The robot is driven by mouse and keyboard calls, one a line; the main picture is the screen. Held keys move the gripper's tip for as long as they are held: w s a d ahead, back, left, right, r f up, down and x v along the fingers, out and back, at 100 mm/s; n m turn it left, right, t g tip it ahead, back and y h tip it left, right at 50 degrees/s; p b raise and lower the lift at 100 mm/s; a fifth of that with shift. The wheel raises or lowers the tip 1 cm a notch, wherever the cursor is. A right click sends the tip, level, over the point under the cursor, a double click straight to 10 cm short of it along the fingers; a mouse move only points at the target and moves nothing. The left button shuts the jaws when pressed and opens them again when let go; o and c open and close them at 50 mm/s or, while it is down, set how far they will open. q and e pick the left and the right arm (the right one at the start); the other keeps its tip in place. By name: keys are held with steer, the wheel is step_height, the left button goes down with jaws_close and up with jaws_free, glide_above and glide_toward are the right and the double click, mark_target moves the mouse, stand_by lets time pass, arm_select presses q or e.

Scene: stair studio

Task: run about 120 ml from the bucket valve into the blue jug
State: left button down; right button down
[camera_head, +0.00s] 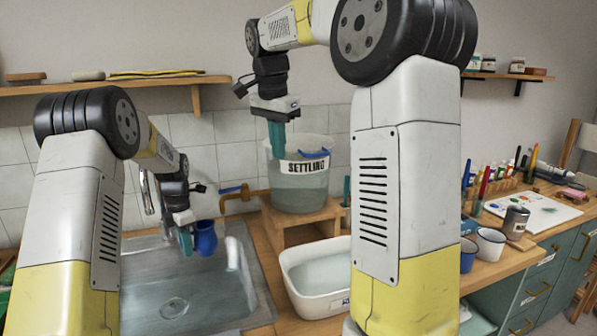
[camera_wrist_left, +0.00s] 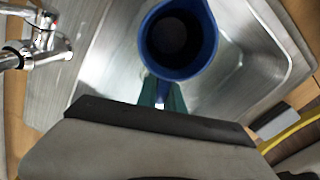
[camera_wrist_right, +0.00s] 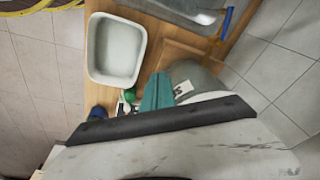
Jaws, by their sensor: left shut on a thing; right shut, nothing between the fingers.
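The blue jug (camera_head: 206,238) is over the sink, held by its handle in my left gripper (camera_head: 187,241), which is shut on it. In the left wrist view the jug (camera_wrist_left: 205,72) is seen from above, and its inside is dark; I cannot tell a water level. The bucket (camera_head: 285,193), labelled SETTLING, holds cloudy liquid. No stream shows. My right gripper (camera_head: 276,140) is shut and empty, in front of the bucket's upper left side.
The bucket stands on a wooden stand (camera_head: 290,217). A white tub (camera_head: 318,310) sits in front of it. The metal sink (camera_head: 170,290) with a chrome tap (camera_head: 147,195) is left. Mugs (camera_head: 489,243) and paints stand on the right counter. A shelf (camera_head: 110,84) is above.

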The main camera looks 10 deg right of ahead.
mark_target(207, 236)
arm_select(q)
steer(key=w+d, duration=0.1)
steer(key=d, duration=0.1)
steer(key=w+d, duration=0.1)
steer(key=d, duration=0.1)
steer(key=w+d, duration=0.1)
steer(key=d, duration=0.1)
steer(key=shift+w, duration=0.15)
arm_select(e)
steer(key=s+d+f+n+t+y, duration=0.1)
steer(key=s+n, duration=0.4)
steer(key=s, duration=0.7)
steer(key=shift+s+d+f+n+t+y, duration=0.25)
steer(key=shift+d+f+n+t+y, duration=0.15)
steer(key=shift+y, duration=0.2)
stand_by(1.2)
